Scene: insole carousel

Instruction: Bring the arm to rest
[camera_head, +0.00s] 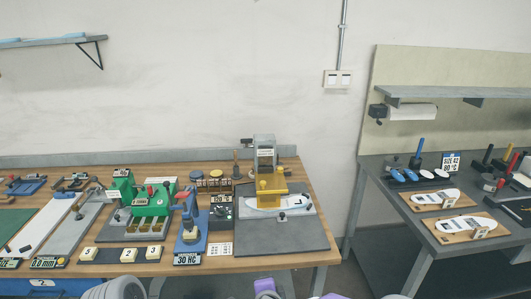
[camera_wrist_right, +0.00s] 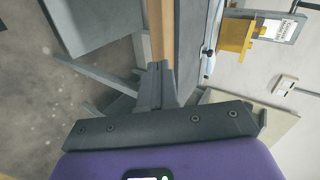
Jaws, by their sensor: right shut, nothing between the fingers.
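My right gripper (camera_wrist_right: 157,86) shows in the right wrist view. Its two dark fingers lie together, with nothing between them. Beyond the fingers are the wooden edge of the workbench (camera_wrist_right: 161,28) and the floor. The fingers appear clear of the bench, but the exact gap cannot be judged. In the head view only purple and grey parts of my arms show at the bottom edge, and no fingertips can be made out there. My left gripper is not in view.
The wooden workbench (camera_head: 305,179) carries a yellow-headed press (camera_head: 270,183), a blue stand (camera_head: 190,225) and a green fixture (camera_head: 152,200). A grey table (camera_head: 375,178) at the right holds wooden boards with white insoles (camera_head: 434,198). A floor gap separates them.

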